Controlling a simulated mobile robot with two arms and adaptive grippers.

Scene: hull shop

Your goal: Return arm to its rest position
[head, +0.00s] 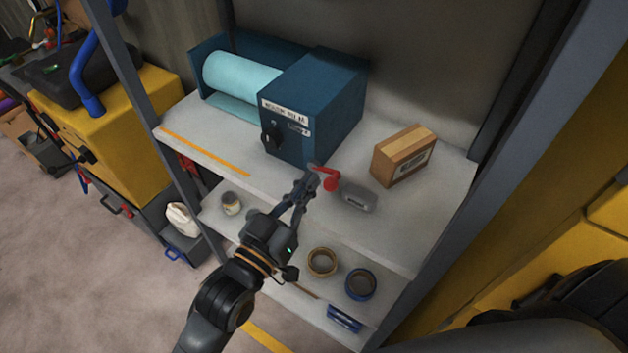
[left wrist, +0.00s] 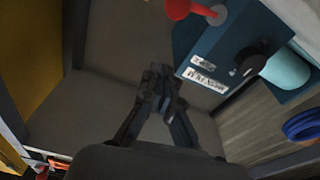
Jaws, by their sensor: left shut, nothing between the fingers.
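My left gripper (head: 308,182) reaches up from the lower left in the head view. Its fingers are shut with nothing between them, close to a red lever (head: 328,178) at the near lower corner of a blue box-shaped machine (head: 318,105). I cannot tell whether they touch it. In the left wrist view the shut fingers (left wrist: 160,80) show in the middle, with the red lever (left wrist: 178,8) and its grey pivot (left wrist: 216,14) at the top edge. The machine (left wrist: 225,45) appears upside down there. My right gripper is in neither view.
The machine holds a pale teal roll (head: 240,80). A grey block (head: 359,198) and a wooden box (head: 404,155) stand on the upper shelf. The lower shelf holds tape rolls (head: 361,284) and a small jar (head: 231,203). Grey posts (head: 470,210) flank the shelves.

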